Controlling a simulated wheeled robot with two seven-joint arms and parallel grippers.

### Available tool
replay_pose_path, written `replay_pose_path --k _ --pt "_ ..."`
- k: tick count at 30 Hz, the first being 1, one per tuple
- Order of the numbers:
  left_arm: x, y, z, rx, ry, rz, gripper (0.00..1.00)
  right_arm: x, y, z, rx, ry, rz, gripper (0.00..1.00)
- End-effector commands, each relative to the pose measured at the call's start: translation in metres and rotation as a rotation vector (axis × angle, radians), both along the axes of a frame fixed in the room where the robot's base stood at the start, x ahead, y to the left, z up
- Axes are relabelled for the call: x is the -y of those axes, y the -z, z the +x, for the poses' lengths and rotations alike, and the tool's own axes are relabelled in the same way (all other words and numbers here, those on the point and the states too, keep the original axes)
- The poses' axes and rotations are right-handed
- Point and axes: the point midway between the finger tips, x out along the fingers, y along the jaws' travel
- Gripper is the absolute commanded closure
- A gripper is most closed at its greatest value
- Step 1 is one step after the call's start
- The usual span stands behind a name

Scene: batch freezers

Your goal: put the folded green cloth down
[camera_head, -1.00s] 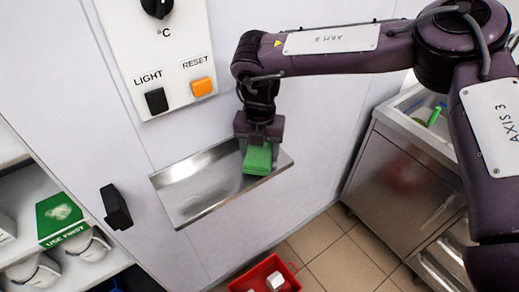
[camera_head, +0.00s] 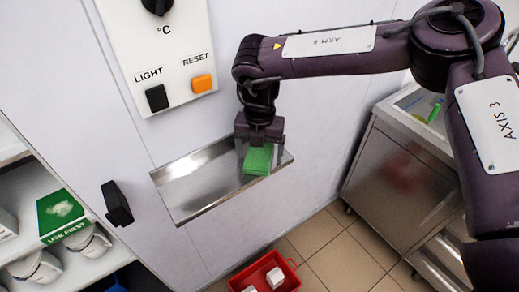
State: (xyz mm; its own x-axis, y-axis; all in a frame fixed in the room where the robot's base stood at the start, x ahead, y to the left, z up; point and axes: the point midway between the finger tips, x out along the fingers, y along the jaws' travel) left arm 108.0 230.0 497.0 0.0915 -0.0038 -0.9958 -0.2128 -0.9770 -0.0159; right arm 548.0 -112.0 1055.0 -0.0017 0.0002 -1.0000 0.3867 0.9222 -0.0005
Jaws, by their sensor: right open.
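The folded green cloth (camera_head: 257,161) lies at the right end of the shallow metal tray (camera_head: 195,186), which is fixed to the white wall panel. My right gripper (camera_head: 259,143) is directly above the cloth, pointing down, and is open. Its fingertips are close to the top of the cloth, and I cannot tell whether they still touch it. My left gripper is not in view.
A panel with a black LIGHT switch (camera_head: 157,98) and an orange RESET button (camera_head: 202,83) is above the tray. A black handle (camera_head: 117,203) is at left. A red crate (camera_head: 286,269) stands on the floor below. A steel cabinet (camera_head: 396,185) is at right.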

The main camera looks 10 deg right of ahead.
Motion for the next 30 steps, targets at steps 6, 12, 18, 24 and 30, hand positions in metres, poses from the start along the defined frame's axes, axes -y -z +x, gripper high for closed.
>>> replay_pose_path --k 6,12,18,24,30 --pt "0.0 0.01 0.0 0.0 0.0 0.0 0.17 -0.001 -0.03 0.001 0.005 0.0 0.002 0.17" --pt "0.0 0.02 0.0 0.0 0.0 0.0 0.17 -0.001 -0.074 0.001 0.006 0.0 0.001 0.17" --pt "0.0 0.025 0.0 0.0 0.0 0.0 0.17 -0.001 -0.108 0.001 0.003 0.0 0.001 0.17" --pt "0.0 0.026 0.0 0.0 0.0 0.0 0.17 -0.001 -0.121 0.0 0.0 -0.001 0.001 0.17" --pt "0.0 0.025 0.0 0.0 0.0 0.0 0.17 -0.001 -0.122 0.0 0.0 -0.002 0.001 0.17"
